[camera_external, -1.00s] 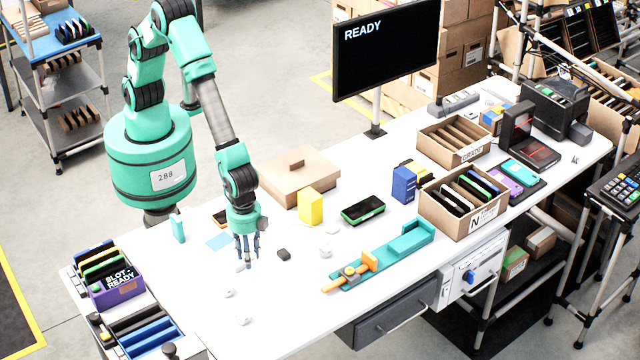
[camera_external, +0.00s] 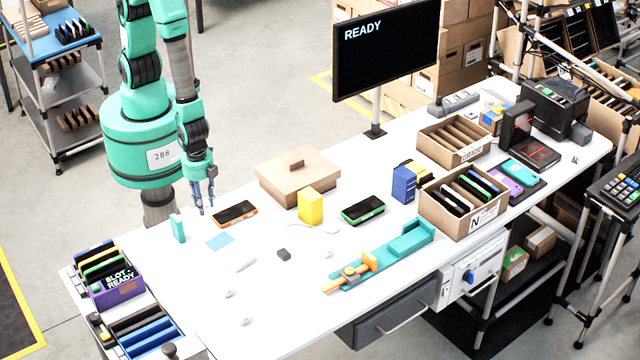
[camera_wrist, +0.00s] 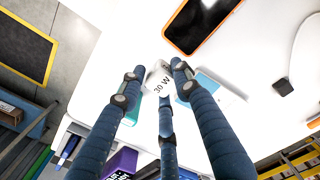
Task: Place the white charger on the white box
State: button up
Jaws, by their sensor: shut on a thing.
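My gripper (camera_external: 204,209) has blue fingers and is over the left back part of the white table, near the teal upright block. In the wrist view the fingers (camera_wrist: 160,75) are closed around a white charger (camera_wrist: 161,84) marked "30 W". The charger is too small to make out in the outside view. A slim white block (camera_external: 245,264) lies on the table in front of the light blue sheet (camera_external: 219,241). I cannot tell whether it is the white box; no other white box stands out clearly on the tabletop.
A black phone with an orange rim (camera_external: 235,213) lies just right of my gripper. A teal block (camera_external: 177,229) stands at its left. A yellow box (camera_external: 310,206), a cardboard box (camera_external: 297,182) and a small dark block (camera_external: 284,254) lie further right. The front middle is mostly clear.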

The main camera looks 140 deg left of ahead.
aim_at(229, 250)
jog(key=shift+s, duration=0.15)
jog(key=shift+c, duration=0.2)
jog(key=shift+o, duration=0.2)
jog(key=w, duration=0.5)
jog(key=w+f, duration=0.1)
jog(key=w, duration=1)
jog(key=shift+d+f+p, duration=0.25)
jog(key=shift+d+p, duration=0.05)
jog(key=shift+p, duration=0.1)
jog(key=shift+f, duration=1.75)
jog(key=shift+f, duration=0.2)
jog(key=o, duration=1.1)
jog(key=shift+o, duration=0.2)
jog(key=shift+r, duration=0.15)
